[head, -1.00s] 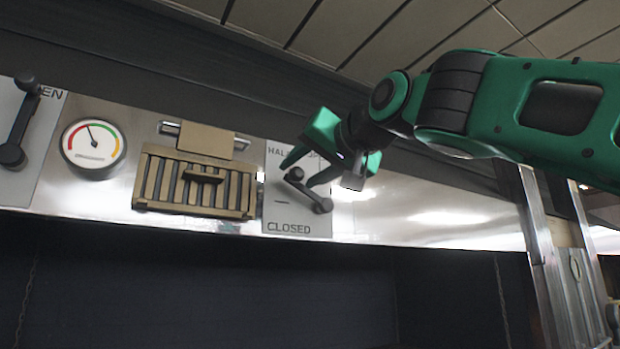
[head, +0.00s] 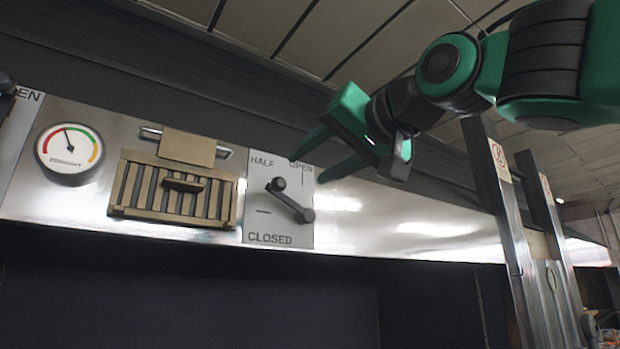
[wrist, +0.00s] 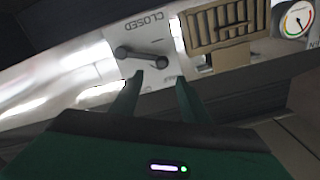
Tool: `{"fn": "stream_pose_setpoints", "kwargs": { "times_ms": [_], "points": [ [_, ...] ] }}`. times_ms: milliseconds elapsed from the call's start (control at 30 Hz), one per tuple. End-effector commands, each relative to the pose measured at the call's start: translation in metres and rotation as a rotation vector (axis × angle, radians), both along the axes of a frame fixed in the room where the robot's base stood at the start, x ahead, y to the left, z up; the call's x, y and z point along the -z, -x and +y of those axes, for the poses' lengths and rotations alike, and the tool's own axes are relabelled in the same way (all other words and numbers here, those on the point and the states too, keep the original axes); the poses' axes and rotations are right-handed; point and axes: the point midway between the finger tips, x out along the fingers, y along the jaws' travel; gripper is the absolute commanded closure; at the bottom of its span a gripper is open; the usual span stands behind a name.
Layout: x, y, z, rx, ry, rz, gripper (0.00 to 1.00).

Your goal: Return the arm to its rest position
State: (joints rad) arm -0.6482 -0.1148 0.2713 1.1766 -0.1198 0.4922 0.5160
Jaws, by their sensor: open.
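My gripper (head: 305,167) is green, open and empty in the head view, up and to the right of the lever plate. Its fingers point left toward the plate, apart from the lever. The dark lever (head: 292,201) sits on a grey plate (head: 262,222) marked HALF, OPEN and CLOSED. It slants from upper left to lower right. In the wrist view the two fingers (wrist: 157,85) are spread, with the lever (wrist: 140,57) beyond their tips, upside down in that picture.
A slatted vent (head: 172,208) and a round gauge (head: 70,150) are on the metal panel left of the plate. Another lever plate (head: 18,130) is cut off at the left edge. A metal post (head: 500,200) stands at the right. A dark opening lies below.

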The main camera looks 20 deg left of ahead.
Motion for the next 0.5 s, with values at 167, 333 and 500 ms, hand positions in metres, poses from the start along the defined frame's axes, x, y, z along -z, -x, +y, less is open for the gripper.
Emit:
{"fn": "stream_pose_setpoints", "kwargs": {
  "times_ms": [167, 333, 500],
  "points": [
    [0.0006, 0.0037, -0.0071, 0.001, 0.000, 0.000, 0.58],
    [0.0005, 0.0042, -0.0076, 0.000, -0.001, 0.001, 0.58],
    [0.0005, 0.0041, -0.0074, 0.000, -0.001, 0.001, 0.58]
  ]
}}
